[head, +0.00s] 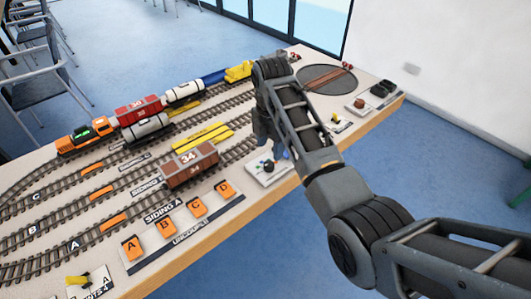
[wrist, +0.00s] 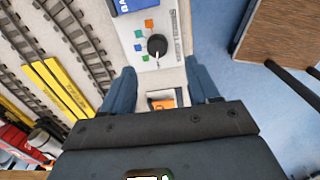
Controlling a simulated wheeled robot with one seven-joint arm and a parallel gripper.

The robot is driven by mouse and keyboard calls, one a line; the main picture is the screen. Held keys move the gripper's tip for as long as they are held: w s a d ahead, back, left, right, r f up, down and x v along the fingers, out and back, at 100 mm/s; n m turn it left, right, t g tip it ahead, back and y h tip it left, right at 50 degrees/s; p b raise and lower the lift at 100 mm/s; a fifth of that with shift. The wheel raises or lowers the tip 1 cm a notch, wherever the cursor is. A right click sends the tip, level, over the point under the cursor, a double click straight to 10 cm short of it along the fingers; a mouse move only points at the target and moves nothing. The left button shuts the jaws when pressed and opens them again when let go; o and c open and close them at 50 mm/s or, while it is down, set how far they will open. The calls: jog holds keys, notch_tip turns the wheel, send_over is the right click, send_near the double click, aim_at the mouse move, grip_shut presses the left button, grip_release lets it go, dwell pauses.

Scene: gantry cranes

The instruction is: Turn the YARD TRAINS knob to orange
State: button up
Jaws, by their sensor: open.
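The knob (wrist: 157,45) is black and round on a pale panel (wrist: 168,12) in the wrist view. Small coloured squares lie along its left side: an orange square (wrist: 149,23) at the top, blue lower down and a green square (wrist: 145,57) near the bottom. A thin pale pointer seems to run from the knob toward the bottom of the picture. The panel's lettering is too small to read. My gripper (wrist: 160,68) is open and empty, its fingers either side of the panel's lower end. In the head view my gripper (head: 268,135) hangs above the panel (head: 257,180), partly hiding it.
A brown wagon (head: 190,166) marked 34 stands on the track left of the panel. The orange UNCOUPLE buttons (head: 196,207) lie nearer the front edge. A turntable (head: 327,79) is farther back.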

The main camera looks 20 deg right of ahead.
aim_at(269, 164)
jog(key=shift+w+r, duration=0.1)
jog(key=shift+w, duration=0.15)
notch_tip(269, 164, down, 7)
jog(key=shift+f, duration=0.2)
jog(key=c, duration=1)
